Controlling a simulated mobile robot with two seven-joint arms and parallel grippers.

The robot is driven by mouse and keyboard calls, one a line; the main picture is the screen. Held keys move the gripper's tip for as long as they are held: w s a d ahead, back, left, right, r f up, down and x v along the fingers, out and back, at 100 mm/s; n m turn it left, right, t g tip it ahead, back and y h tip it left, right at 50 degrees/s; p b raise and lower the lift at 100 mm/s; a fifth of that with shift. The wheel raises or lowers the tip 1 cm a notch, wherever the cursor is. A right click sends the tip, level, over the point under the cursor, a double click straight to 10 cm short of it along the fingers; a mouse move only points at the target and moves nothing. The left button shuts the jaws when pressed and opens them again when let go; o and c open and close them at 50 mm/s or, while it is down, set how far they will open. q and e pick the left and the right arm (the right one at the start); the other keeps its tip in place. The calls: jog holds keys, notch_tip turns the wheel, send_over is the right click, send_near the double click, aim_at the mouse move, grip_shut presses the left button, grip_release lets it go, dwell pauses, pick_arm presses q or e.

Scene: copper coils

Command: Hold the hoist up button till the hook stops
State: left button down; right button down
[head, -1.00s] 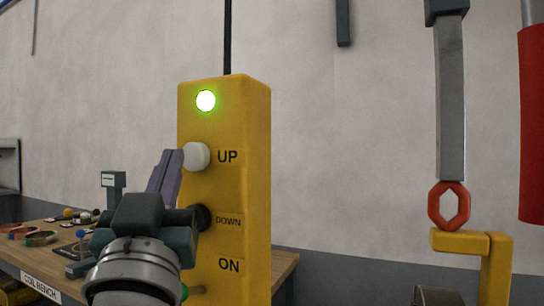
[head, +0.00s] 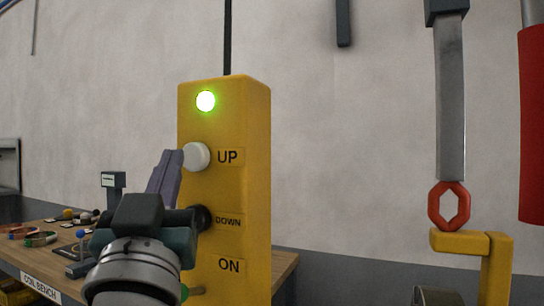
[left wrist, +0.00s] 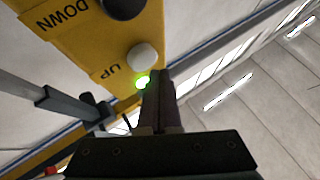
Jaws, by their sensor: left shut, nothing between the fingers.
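A yellow hoist pendant (head: 238,119) hangs upright on a dark cable in the middle of the head view. Its green lamp (head: 205,101) is lit. Below it are the white UP button (head: 197,156), the dark DOWN button (head: 203,216) and the ON label. My left gripper (head: 172,158) is shut and empty, its fingertips at the left of the UP button; contact is hard to tell. In the left wrist view the closed fingers (left wrist: 160,78) appear beside the white UP button (left wrist: 142,57). A yellow hook (head: 462,241) hangs at the right under a red link (head: 448,205). My right gripper is not visible.
A wooden coil bench (head: 60,262) with small tools and coils stands at lower left, behind my left gripper. A red cylinder (head: 532,122) hangs at the far right. A plain wall lies behind the pendant.

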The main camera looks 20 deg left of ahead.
pick_arm(q)
jog(key=shift+w, duration=0.1)
dwell(0.6)
jog(key=shift+w, duration=0.35)
jog(key=shift+w+d, duration=0.1)
jog(key=shift+w, duration=0.4)
dwell(0.6)
jog(key=shift+s, duration=0.2)
dwell(4.0)
jog(key=shift+s+p, duration=0.55)
jog(key=shift+s, duration=0.2)
